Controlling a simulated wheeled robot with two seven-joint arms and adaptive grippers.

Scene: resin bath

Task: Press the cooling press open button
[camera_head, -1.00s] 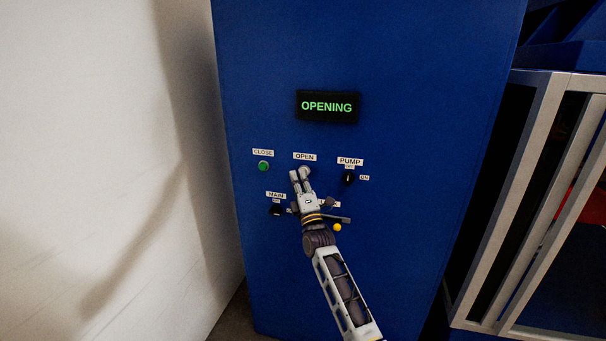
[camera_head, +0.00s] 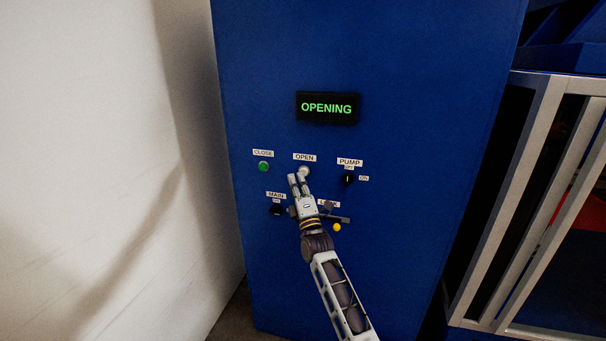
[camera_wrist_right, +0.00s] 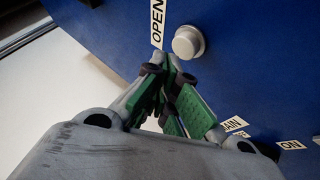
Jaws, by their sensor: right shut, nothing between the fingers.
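The open button, a round pale knob (camera_head: 304,170), sits under its OPEN label (camera_head: 304,157) on the blue press cabinet (camera_head: 400,230). It also shows in the right wrist view (camera_wrist_right: 188,42), whole and uncovered. The display (camera_head: 327,108) reads OPENING in green. My right gripper (camera_head: 298,178) is just below and slightly left of the button in the head view. Its fingers are shut with nothing between them. In the right wrist view the fingertips (camera_wrist_right: 168,68) are close to the button, with the button beyond them; I cannot tell the exact gap. My left gripper is not in view.
A green CLOSE button (camera_head: 263,166) is to the left. The black PUMP switch (camera_head: 348,179) is to the right. The MAIN switch (camera_head: 277,210) and a yellow knob (camera_head: 337,227) are lower. A white wall (camera_head: 100,150) stands left, a metal frame (camera_head: 510,200) right.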

